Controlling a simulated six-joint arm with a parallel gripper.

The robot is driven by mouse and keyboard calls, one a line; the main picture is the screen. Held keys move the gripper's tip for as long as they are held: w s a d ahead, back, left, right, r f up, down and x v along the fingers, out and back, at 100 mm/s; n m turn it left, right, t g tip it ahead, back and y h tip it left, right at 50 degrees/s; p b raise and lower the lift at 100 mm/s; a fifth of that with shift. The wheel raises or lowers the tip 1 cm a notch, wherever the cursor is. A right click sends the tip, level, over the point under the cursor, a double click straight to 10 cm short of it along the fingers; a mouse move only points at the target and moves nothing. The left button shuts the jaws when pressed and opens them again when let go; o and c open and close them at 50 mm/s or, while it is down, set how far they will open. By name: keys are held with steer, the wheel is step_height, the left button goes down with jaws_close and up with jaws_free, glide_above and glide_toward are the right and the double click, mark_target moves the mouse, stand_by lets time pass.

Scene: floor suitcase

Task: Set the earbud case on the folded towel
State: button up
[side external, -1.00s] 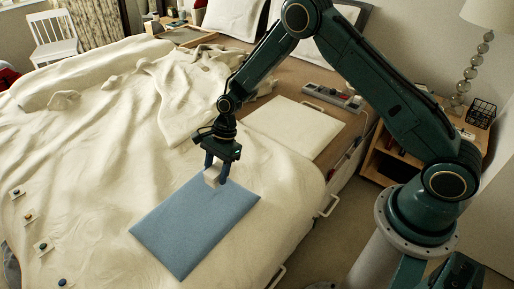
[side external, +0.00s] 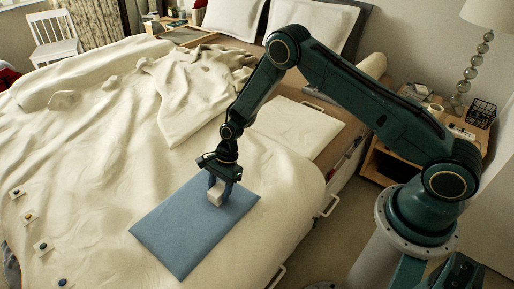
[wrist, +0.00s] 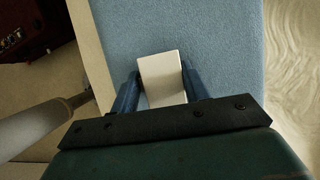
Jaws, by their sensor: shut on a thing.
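The earbud case is a small white box (side external: 215,196), held between the two blue fingers of my gripper (side external: 217,190) in the side view. It also shows in the wrist view (wrist: 161,72), with a finger (wrist: 127,93) on each side of it. The folded towel (side external: 180,238) is a flat blue rectangle on the bed. The case is over the towel's upper right part; I cannot tell whether its underside touches the towel. In the wrist view the towel (wrist: 220,40) fills the area behind the case.
The rumpled cream bedcover (side external: 90,150) surrounds the towel. Small dark items (side external: 42,246) lie along the bed's left side. A cream panel (side external: 297,125) lies behind my gripper. A wooden nightstand (side external: 390,160) with a lamp (side external: 470,75) stands at right. The towel's lower left part is clear.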

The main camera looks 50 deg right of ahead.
steer(key=shift+f, duration=0.35)
steer(key=shift+f, duration=0.15)
steer(key=o, duration=1)
steer(key=v, duration=1.2)
